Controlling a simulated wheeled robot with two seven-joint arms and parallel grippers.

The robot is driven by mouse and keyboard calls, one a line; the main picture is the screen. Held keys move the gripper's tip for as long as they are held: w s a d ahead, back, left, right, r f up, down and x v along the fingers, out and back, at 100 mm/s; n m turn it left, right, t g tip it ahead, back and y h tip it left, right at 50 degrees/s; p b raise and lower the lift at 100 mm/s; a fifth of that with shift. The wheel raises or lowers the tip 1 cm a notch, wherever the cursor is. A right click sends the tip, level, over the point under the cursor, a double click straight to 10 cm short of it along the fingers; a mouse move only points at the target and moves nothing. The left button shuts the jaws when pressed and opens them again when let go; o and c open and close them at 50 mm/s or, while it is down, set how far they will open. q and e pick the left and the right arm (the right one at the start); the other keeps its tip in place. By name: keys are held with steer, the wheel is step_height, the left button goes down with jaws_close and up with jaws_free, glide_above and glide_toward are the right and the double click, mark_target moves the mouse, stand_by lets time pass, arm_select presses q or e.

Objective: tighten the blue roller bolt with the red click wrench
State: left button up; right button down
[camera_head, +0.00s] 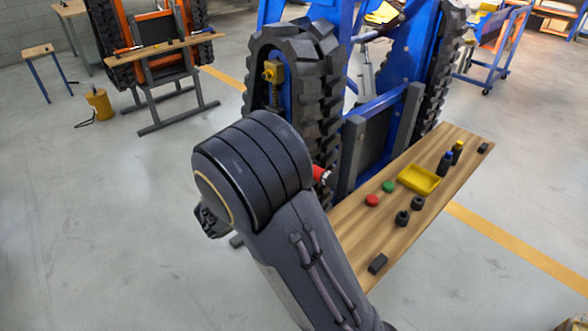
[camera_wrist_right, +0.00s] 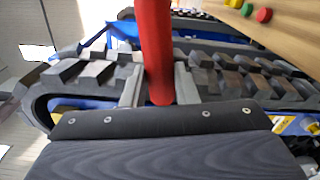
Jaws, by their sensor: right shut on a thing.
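My right gripper (camera_wrist_right: 159,84) is shut on the red wrench (camera_wrist_right: 155,40), with one grey finger on each side of its red handle. The wrench's head is outside the wrist view. In the head view a short red piece of the wrench (camera_head: 320,173) shows beside my right arm, close to the black track. The blue carrier (camera_head: 378,107) stands behind, with its near rubber track (camera_head: 325,95) partly covered by my arm. The track also fills the middle of the wrist view (camera_wrist_right: 225,82). I cannot make out the roller bolt. My left gripper is out of view.
A wooden bench (camera_head: 400,235) at right holds a yellow tray (camera_head: 419,179), a red button (camera_head: 372,200), a green button (camera_head: 389,186) and several small dark items. An orange carrier (camera_head: 155,25) stands back left.

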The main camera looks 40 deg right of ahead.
steer(key=shift+s+f+m+b, duration=0.1)
steer(key=shift+f+m+b, duration=0.45)
steer(key=shift+b, duration=0.45)
steer(key=shift+f, duration=0.1)
steer(key=shift+f+m+b, duration=0.55)
steer(key=shift+f+b, duration=0.1)
steer(key=shift+b, duration=0.55)
steer(key=shift+f, duration=0.1)
steer(key=shift+f+m+b, duration=0.5)
steer(key=shift+f+b, duration=0.1)
steer(key=shift+b, duration=0.65)
steer(key=shift+r+p, duration=0.35)
steer(key=shift+p, duration=0.25)
